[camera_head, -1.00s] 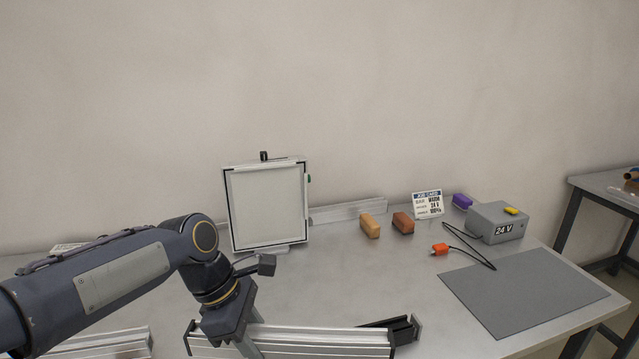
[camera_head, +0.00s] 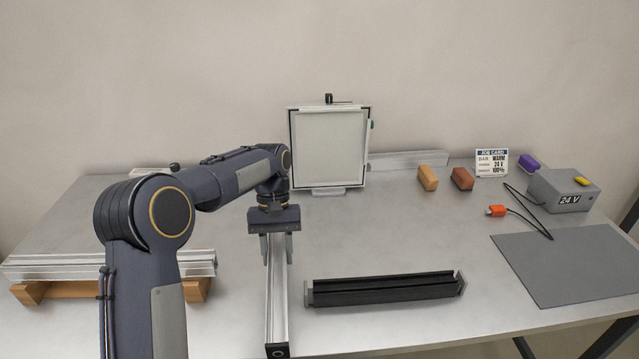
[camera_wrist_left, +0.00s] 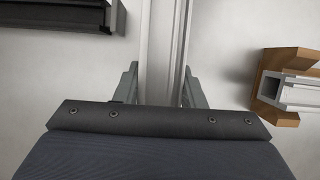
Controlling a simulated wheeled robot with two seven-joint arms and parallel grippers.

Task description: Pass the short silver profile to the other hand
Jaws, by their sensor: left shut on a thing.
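The short silver profile (camera_head: 277,312) is in my left gripper (camera_head: 277,250). It points lengthwise from the gripper toward the near side of the table, with its dark end face toward me. The two fingers sit on either side of it. In the left wrist view the profile (camera_wrist_left: 163,40) runs up the middle between the fingers of my left gripper (camera_wrist_left: 160,90). I cannot tell how far it is above the table. My right gripper is in neither view.
A black channel (camera_head: 385,290) with grey end caps lies just right of the profile. A long silver profile (camera_head: 60,268) rests on wooden blocks (camera_head: 195,289) at left. A framed panel (camera_head: 328,150) stands behind. A grey mat (camera_head: 570,265) and 24 V box (camera_head: 562,192) are at right.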

